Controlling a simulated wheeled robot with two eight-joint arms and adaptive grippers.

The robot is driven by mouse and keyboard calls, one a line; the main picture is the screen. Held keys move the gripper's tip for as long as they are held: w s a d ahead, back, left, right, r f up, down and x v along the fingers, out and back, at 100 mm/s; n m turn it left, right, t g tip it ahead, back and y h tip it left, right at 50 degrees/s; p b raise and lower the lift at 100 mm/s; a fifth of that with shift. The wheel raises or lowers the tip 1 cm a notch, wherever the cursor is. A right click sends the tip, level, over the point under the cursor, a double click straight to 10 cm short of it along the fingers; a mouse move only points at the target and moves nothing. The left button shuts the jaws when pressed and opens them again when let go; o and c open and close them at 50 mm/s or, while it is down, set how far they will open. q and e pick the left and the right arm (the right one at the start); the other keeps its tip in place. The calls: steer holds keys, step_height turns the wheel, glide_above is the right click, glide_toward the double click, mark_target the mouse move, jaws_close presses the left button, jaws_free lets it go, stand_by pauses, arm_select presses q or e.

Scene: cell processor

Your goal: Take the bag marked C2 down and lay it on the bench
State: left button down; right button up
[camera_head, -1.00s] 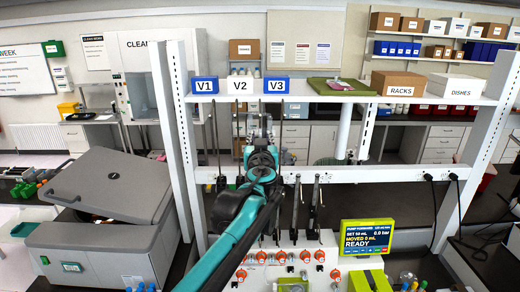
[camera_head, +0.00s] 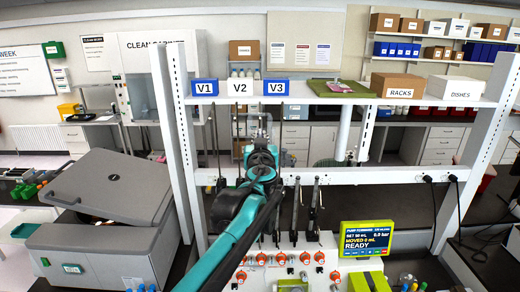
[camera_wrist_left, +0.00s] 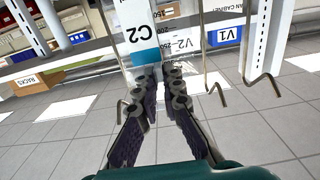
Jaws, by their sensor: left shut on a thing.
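The bag marked C2 (camera_wrist_left: 137,25) shows at the top of the left wrist view, a clear bag with a white label and a teal band. Its label appears tilted in that view. My left gripper (camera_wrist_left: 163,75) is shut on the bag's near end, with both dark fingers close together. In the head view my left gripper (camera_head: 262,130) is small, just below the shelf, and my arm covers most of the space beneath it. I cannot make out the bag there. My right gripper is not in view.
The white shelf (camera_head: 330,98) carries bins V1 (camera_head: 204,87), V2 (camera_head: 239,88) and V3 (camera_head: 276,87). Bare wire hooks (camera_wrist_left: 262,85) hang beside the bag. Dark bench shows at right (camera_head: 405,265).

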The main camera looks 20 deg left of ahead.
arm_select(q)
steer(key=shift+s+r, duration=0.1)
steer(key=shift+s, duration=0.05)
steer(key=shift+s+d+r+p, duration=0.1)
steer(key=shift+s+r+p, duration=0.2)
steer(key=shift+r, duration=0.1)
steer(key=shift+s+d+r, duration=0.1)
steer(key=shift+s+r, duration=0.2)
steer(key=shift+s, duration=0.05)
steer(key=shift+s, duration=0.15)
steer(key=shift+p+v, duration=0.45)
steer(key=shift+v, duration=0.65)
